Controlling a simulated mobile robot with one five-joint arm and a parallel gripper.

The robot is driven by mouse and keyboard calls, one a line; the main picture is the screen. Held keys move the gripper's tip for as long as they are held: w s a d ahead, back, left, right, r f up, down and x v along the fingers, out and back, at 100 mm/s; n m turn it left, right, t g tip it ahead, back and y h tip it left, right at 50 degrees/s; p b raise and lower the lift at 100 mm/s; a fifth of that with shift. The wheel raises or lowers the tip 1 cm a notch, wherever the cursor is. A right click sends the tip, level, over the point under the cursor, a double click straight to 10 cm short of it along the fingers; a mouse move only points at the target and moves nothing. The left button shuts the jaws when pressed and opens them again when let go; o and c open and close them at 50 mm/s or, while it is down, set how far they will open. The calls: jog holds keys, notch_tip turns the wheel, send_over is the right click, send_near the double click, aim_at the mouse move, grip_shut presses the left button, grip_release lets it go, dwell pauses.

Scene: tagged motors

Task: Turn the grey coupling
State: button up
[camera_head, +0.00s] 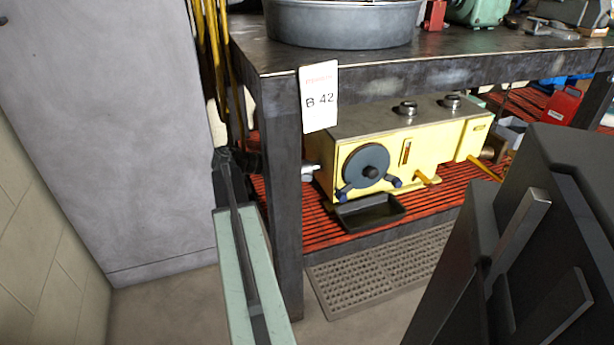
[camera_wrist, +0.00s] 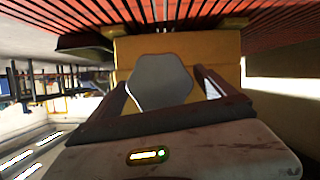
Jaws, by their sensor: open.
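The grey coupling (camera_wrist: 160,80) is a hexagonal face in the wrist view, in front of the yellow machine's end wall. In the head view a small grey stub (camera_head: 310,172), likely the same coupling, projects from the left end of the yellow machine (camera_head: 415,150). My gripper (camera_wrist: 161,78) is open, with one dark finger on each side of the hexagon. The fingers look apart from it, though depth is hard to judge. In the head view the bench leg hides most of my gripper.
The bench leg (camera_head: 285,200) stands between my arm and the machine. A dark handwheel (camera_head: 366,165) and a black drip tray (camera_head: 370,211) are at the machine's front. Red slatted shelving (camera_head: 335,232) lies beneath. A grey cabinet (camera_head: 105,130) stands left.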

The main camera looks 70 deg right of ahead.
aim_at(306, 172)
jog(key=shift+b+x, duration=0.45)
jog(key=shift+x, duration=1.45)
jog(key=c, duration=1.4)
jog(key=shift+o, duration=0.2)
